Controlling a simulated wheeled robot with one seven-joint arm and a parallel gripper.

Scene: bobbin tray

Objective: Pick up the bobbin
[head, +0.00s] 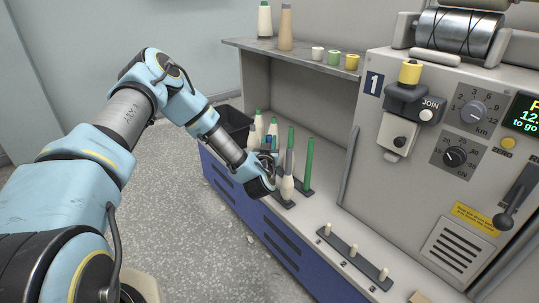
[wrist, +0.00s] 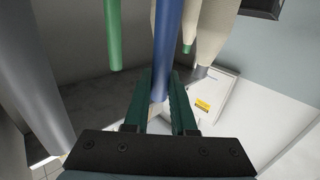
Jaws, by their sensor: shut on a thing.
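My gripper (wrist: 161,84) has its green fingers shut on a slim blue bobbin tube (wrist: 167,40) in the wrist view. In the head view my gripper (head: 270,158) is low among the bobbins at the tray, and little of the held one shows there. Cream bobbins with green tips (head: 259,127) stand behind my gripper. A grey tube with cream yarn at its foot (head: 287,186) stands close in front of it. Whether the held bobbin still touches the tray cannot be told.
Bare green tubes (head: 308,160) stand just right of my gripper. A dark bin (head: 234,124) sits behind it. A shelf (head: 300,53) with cones and small spools hangs above. A rail with three pegs (head: 353,258) lies at the front right, before the grey machine (head: 430,150).

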